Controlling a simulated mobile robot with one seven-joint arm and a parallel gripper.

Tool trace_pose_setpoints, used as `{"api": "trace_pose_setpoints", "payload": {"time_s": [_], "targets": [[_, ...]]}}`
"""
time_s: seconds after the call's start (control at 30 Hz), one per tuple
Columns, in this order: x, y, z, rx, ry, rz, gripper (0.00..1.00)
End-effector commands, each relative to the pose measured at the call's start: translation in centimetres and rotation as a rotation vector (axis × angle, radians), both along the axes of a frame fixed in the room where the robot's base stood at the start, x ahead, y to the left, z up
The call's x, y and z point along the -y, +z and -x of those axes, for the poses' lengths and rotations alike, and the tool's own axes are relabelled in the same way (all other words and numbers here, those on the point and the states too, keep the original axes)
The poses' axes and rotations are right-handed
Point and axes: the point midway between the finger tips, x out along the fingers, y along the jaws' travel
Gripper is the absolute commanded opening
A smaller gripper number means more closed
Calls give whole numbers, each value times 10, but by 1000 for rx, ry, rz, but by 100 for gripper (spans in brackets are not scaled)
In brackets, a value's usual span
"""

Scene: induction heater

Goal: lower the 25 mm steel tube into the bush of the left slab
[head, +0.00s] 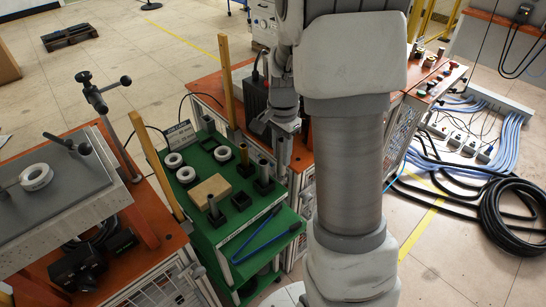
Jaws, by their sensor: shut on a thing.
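My gripper (277,122) is at the upper middle, in front of my arm links and over the right end of the green bench. It is shut on a grey upright piece, which looks like the steel tube (284,152); the grip itself is small and partly hidden. The tube's lower end is close to the bench's right edge in the picture, and I cannot tell its height. A grey slab (75,203) lies on the orange table at the left, well apart from my gripper. A white ring (36,177) sits on it; I cannot tell whether this is the bush.
The green bench (205,235) holds several white rings (186,174), a tan block (210,190), dark stands with upright posts (264,172) and blue-handled tongs (258,235). Cables (515,215) lie on the right floor.

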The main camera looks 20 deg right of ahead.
Motion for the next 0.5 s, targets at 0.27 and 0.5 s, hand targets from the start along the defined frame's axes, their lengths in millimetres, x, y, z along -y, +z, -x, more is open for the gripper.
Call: {"api": "trace_pose_setpoints", "payload": {"time_s": [0.27,0.5], "targets": [[0,27,0,2,0,0,0],[0,46,-1,3,0,1,0]]}}
